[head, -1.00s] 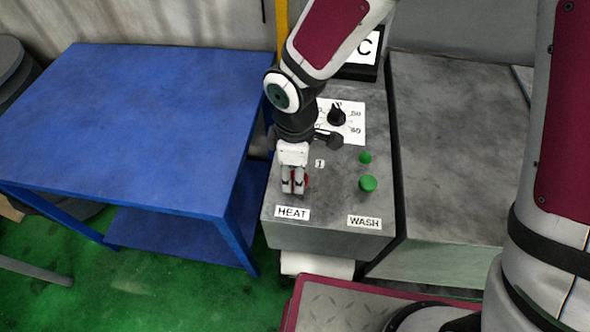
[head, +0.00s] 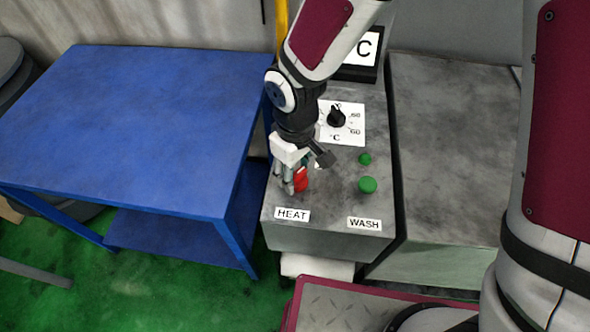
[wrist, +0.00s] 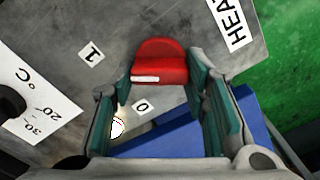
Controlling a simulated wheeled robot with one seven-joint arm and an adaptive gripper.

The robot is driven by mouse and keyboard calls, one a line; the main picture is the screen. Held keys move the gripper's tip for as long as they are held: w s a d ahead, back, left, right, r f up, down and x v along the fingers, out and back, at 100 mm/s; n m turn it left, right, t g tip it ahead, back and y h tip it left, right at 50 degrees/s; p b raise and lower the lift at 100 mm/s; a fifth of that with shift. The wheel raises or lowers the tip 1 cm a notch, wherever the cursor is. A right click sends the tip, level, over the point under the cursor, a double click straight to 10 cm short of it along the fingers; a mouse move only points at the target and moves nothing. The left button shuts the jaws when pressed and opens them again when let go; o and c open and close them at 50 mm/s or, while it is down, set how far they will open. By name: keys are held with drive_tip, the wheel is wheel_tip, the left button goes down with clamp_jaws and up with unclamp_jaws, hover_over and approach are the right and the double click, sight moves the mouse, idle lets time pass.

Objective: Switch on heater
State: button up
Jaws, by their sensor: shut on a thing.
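The red heater switch knob (head: 301,180) sits on the grey control panel above the HEAT label (head: 292,215). In the wrist view the knob (wrist: 160,60) shows a white mark on its edge, with a "1" label (wrist: 91,54) to its left and a "0" label (wrist: 141,107) below it. My gripper (head: 292,184) is down at the panel, shut on the knob, and partly covers it in the head view. In the wrist view its fingers (wrist: 164,84) stand on both sides of the knob. I cannot tell exactly which label the mark points at.
Two green buttons (head: 368,185) stand right of the knob, above the WASH label (head: 364,223). A black temperature dial (head: 337,117) is behind my gripper. A blue table (head: 130,120) stands close on the left, and a grey cabinet (head: 450,140) on the right.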

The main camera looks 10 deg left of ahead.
sight(297, 171)
idle(0.4)
drive_tip(key=o, duration=1.1)
drive_tip(key=shift+r, duration=0.15)
wheel_tip(297, 171, up, 12)
drive_tip(key=shift+f, duration=0.15)
drive_tip(key=d+r+m+t, duration=0.1)
drive_tip(key=d+r+m, duration=0.2)
drive_tip(key=d+r, duration=0.4)
drive_tip(key=d+r+m+t, duration=0.2)
drive_tip(key=d+r+m, duration=0.15)
drive_tip(key=d, duration=0.55)
drive_tip(key=s+d+r+m, duration=0.1)
drive_tip(key=s+d, duration=0.2)
drive_tip(key=s+d+r+m+t, duration=0.1)
drive_tip(key=s+d+r+m, duration=0.1)
drive_tip(key=s+d, duration=0.1)
drive_tip(key=s+d+r+m+t, duration=0.1)
drive_tip(key=s+d+r+m, duration=0.1)
drive_tip(key=s+d, duration=0.1)
drive_tip(key=shift+d, duration=0.85)
